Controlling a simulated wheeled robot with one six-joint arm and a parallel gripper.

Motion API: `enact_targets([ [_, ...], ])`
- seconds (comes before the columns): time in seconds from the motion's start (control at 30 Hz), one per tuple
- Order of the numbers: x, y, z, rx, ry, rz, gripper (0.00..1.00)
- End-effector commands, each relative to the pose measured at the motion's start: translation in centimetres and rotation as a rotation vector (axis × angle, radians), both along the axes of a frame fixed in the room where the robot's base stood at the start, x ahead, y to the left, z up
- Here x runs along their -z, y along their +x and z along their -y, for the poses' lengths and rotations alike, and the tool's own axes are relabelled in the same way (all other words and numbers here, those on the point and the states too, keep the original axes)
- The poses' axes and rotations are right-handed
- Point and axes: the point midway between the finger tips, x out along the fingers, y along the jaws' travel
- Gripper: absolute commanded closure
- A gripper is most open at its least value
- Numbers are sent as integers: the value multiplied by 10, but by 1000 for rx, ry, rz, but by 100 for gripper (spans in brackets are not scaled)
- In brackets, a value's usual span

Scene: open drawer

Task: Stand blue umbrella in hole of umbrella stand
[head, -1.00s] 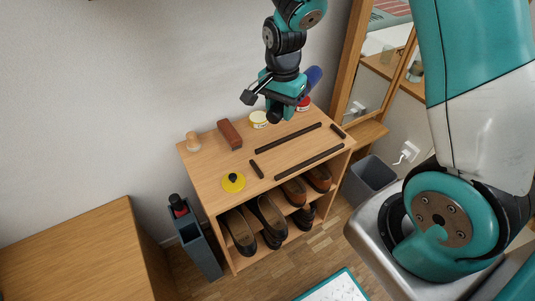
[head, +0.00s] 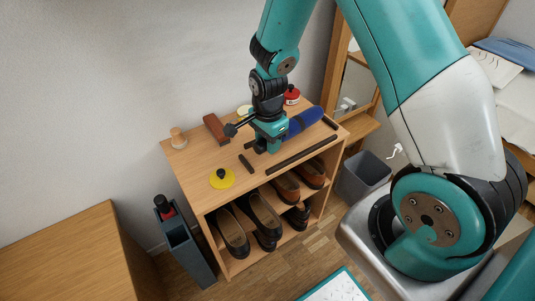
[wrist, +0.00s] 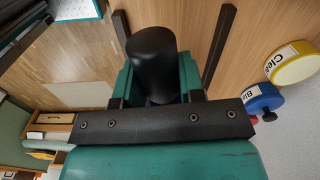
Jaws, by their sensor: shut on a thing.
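The blue umbrella (head: 305,122) lies roughly level over the shoe rack top, its blue canopy toward the right. My gripper (head: 262,146) is shut on it near its left end. In the wrist view the umbrella's black handle (wrist: 153,62) stands out between the fingers. Whether the umbrella touches the rack top is hard to tell. The umbrella stand (head: 190,252) is a tall dark grey box on the floor, left of the rack. A black and red object (head: 165,208) sticks up from its back part. The bottom of the stand's opening is hidden.
The shoe rack (head: 200,190) carries dark strips (head: 300,155), a yellow disc (head: 222,179), a brown brush (head: 215,129), a wooden knob (head: 178,138) and polish jars (head: 291,95). Shoes fill its shelves. A wooden cabinet (head: 70,255) stands left of the stand, a grey bin (head: 362,178) right.

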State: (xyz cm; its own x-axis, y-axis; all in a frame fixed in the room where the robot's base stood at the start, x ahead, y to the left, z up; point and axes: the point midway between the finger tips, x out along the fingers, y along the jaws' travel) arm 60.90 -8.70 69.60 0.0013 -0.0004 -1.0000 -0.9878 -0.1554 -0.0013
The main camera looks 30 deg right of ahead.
Motion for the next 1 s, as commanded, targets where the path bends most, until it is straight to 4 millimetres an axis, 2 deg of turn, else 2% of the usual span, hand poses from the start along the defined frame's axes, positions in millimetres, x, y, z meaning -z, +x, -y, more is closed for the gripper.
enact_targets([
  [0.3, 42, 0, 0, 0, 0, -1, 96],
  [0.7, 48, 0, 0, 0, -1, 1, 96],
  [0.73, 48, 0, 0, -1, 0, 0, 62],
  [0.77, 47, 0, 0, -1, 0, 1, 55],
  [1.0, 47, 0, 0, 0, 0, 0, 53],
])
